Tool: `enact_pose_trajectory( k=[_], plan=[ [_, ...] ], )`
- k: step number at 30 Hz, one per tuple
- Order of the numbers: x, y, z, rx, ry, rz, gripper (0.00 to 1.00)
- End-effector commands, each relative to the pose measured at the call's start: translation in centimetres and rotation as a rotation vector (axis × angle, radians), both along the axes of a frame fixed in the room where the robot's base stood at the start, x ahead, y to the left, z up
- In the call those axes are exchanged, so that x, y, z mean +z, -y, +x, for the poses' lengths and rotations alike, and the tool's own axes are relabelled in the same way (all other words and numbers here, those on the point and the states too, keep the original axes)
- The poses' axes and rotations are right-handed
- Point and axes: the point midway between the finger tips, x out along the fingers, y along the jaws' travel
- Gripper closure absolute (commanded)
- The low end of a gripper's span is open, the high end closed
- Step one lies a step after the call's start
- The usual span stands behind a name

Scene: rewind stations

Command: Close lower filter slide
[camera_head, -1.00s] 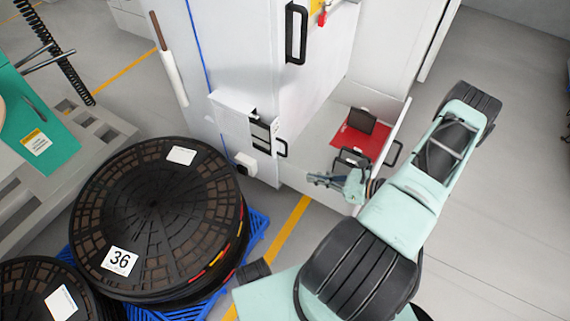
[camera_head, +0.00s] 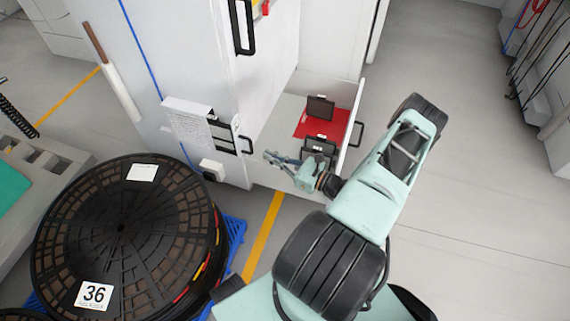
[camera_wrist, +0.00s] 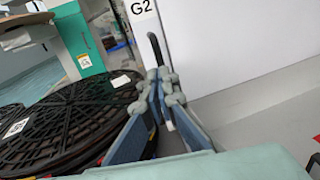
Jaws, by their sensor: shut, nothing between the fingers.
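A white open slide or drawer (camera_head: 343,97) with a red floor (camera_head: 312,123) sticks out low from the white cabinet (camera_head: 222,60); I cannot tell for sure that it is the lower filter slide. It has a black handle (camera_head: 357,134) on its outer right side. My gripper (camera_head: 269,158) is shut and empty at the drawer's near left corner, just right of a small black handle (camera_head: 246,145) on the cabinet. In the wrist view, the shut fingers (camera_wrist: 163,78) point at a white panel labelled G2 (camera_wrist: 143,8). A black handle (camera_wrist: 155,48) shows beyond their tips; contact is unclear.
Black panels (camera_head: 320,107) stand on the red floor. A large black reel (camera_head: 125,235) marked 36 lies on a blue pallet (camera_head: 235,232) at left. A tall black handle (camera_head: 241,25) is higher on the cabinet. The grey floor at right is free.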

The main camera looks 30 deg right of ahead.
Motion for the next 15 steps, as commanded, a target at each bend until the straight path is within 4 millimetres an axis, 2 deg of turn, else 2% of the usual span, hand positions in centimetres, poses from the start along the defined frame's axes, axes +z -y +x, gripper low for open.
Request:
enact_pose_trajectory(
  k=[6, 15],
  plan=[
    [-0.1, -1.5, 2.8, 0.002, 0.000, 0.000, 1.00],
    [0.0, -1.9, 3.8, 0.001, 0.000, -0.001, 1.00]
  ],
)
